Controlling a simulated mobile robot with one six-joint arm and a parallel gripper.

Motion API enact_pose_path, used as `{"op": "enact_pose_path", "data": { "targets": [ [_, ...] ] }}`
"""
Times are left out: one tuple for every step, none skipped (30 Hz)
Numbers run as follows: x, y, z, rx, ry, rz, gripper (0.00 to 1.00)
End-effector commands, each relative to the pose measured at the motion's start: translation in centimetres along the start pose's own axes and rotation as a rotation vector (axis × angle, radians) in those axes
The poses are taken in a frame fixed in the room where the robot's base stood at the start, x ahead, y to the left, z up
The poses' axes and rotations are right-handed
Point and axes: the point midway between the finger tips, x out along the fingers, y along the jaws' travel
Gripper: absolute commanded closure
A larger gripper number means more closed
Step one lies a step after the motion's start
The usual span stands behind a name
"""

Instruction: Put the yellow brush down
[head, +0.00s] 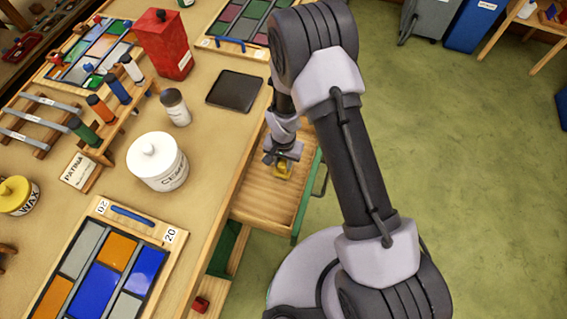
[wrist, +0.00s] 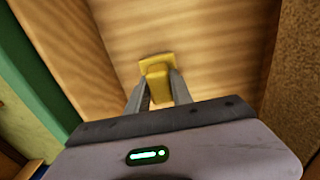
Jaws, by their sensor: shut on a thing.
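The yellow brush (wrist: 158,72) is between the two fingers of my gripper (wrist: 158,95), which is shut on it in the wrist view. In the head view the yellow brush (head: 283,171) shows as a small yellow patch under my gripper (head: 281,158). My gripper points down into an open wooden drawer (head: 262,207) at the bench's right edge. The brush is over the drawer's wooden floor. I cannot tell whether it touches the floor. Part of the brush is hidden by the fingers.
The drawer's green front (head: 306,196) stands out to the right. On the bench are a white lidded jar (head: 157,164), a small shaker (head: 174,108), a black tray (head: 235,91), a red can (head: 165,45) and a leaded panel (head: 103,271). The drawer's near part is bare.

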Motion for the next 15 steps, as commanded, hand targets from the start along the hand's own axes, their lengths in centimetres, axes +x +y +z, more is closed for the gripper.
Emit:
{"op": "enact_pose_path", "data": {
  "targets": [
    [-0.08,0.01,0.01,0.000,0.000,0.000,1.00],
    [-0.04,0.01,0.01,0.000,0.000,0.000,1.00],
    [0.09,0.01,0.01,0.000,0.000,0.000,1.00],
    [0.22,0.01,0.02,0.000,0.000,0.000,1.00],
    [0.33,0.01,0.02,0.000,0.000,0.000,1.00],
    [0.37,0.02,0.03,0.000,-0.001,0.001,0.71],
    [0.29,0.02,0.03,0.000,-0.001,0.001,0.65],
    [0.26,0.02,0.03,0.000,-0.001,0.001,0.59],
    [0.25,0.03,0.03,0.000,-0.001,0.001,0.51],
    [0.24,0.02,0.03,0.000,-0.001,0.001,0.51],
    [0.24,0.02,0.03,0.000,-0.001,0.001,0.51],
    [0.24,0.03,0.03,0.000,-0.001,0.001,0.51],
    [0.23,0.02,0.03,0.000,-0.001,0.001,0.51],
    [0.23,0.03,0.03,0.000,-0.001,0.001,0.51],
    [0.23,0.03,0.03,0.000,-0.001,0.001,0.51]
  ]
}}
